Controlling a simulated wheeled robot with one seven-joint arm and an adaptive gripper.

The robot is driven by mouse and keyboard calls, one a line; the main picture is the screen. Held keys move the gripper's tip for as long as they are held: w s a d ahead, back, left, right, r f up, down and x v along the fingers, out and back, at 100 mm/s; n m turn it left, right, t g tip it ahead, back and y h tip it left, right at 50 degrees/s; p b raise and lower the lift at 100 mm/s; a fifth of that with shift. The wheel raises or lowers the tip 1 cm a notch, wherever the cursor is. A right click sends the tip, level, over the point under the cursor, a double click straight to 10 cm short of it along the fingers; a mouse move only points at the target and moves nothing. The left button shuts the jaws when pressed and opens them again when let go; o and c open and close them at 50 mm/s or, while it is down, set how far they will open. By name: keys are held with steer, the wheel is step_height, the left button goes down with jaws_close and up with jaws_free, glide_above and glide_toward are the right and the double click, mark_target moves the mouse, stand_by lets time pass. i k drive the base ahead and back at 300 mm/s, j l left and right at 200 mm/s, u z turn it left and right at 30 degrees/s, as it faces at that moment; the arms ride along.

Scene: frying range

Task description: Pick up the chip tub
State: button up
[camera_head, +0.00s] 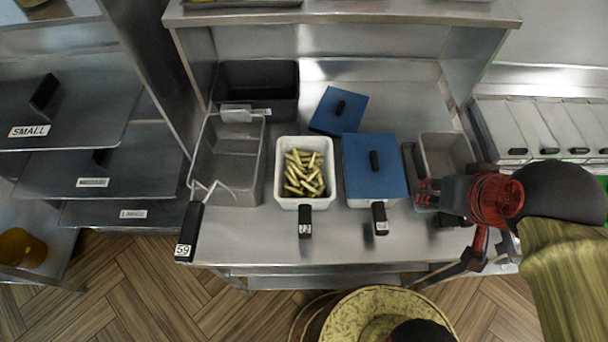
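The chip tub (290,203) is a white, open tub full of yellow chips (304,173), in the middle of the steel counter. A black handle (305,222) with a white number label sticks out from its front. My gripper (424,194) is to the right of it, beyond the blue-lidded tub, over the front of a grey metal tub. It is apart from the chip tub. The gap between its fingers is too small to judge.
A fry basket (228,188) with a long black handle stands left of the chip tub. A blue-lidded tub (374,166) stands right of it, and a loose blue lid (340,110) lies behind. The grey metal tub (440,140) is farther right. Shelves (60,110) stand at left.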

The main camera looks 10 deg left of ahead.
mark_target(305, 190)
steer(key=u, duration=1.6)
